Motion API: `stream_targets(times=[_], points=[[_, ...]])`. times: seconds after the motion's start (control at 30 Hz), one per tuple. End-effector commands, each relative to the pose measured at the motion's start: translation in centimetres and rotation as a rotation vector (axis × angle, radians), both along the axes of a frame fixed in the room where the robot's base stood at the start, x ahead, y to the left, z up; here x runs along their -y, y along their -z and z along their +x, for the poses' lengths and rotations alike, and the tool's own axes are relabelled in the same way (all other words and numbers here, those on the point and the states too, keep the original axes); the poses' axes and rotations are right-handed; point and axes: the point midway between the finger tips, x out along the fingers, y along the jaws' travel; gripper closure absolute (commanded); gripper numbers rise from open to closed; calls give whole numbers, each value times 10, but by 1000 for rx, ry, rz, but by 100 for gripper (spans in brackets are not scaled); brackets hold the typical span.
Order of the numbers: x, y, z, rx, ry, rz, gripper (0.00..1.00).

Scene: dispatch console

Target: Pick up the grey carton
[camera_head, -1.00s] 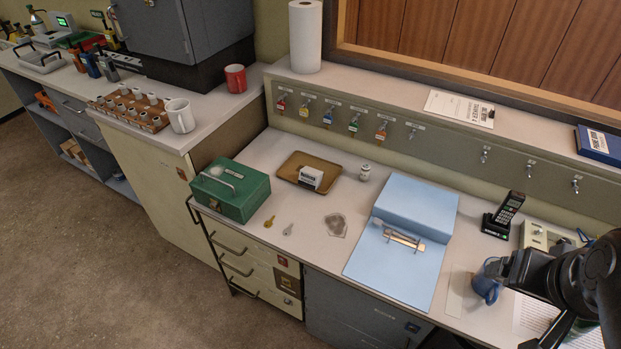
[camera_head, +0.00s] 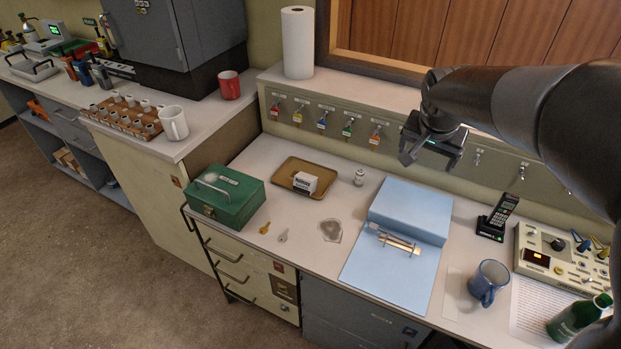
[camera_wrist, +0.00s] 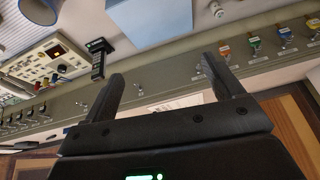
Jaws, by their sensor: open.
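The grey carton (camera_head: 305,183) is a small box with a pale top and a dark-marked front. It rests on a brown tray (camera_head: 285,190) in the head view, left of the middle of the desk. My gripper (camera_head: 431,157) is raised above the back of the desk, to the right of the carton and well apart from it. In the wrist view my gripper (camera_wrist: 166,75) has its two fingers spread, with nothing between them. The carton cannot be made out in the wrist view.
A green cash box (camera_head: 229,198) stands left of the tray, and a small white bottle (camera_head: 359,177) right of it. Loose keys (camera_head: 265,228) lie in front. A blue folder (camera_head: 384,273), phone (camera_head: 497,216) and blue mug (camera_head: 488,283) lie further right. Keys hang along the back ledge.

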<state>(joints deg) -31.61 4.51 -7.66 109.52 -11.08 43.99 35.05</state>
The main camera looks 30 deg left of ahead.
Motion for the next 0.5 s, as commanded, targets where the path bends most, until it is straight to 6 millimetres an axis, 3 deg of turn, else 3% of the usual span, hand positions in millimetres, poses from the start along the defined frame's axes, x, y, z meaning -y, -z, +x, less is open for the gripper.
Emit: stream_targets(times=[0.03,0.23,0.5], points=[[-21,11,10,-4,-6,-7,15],[-98,53,41,8,-6,-24,15],[-211,125,56,42,-23,-48,15]])
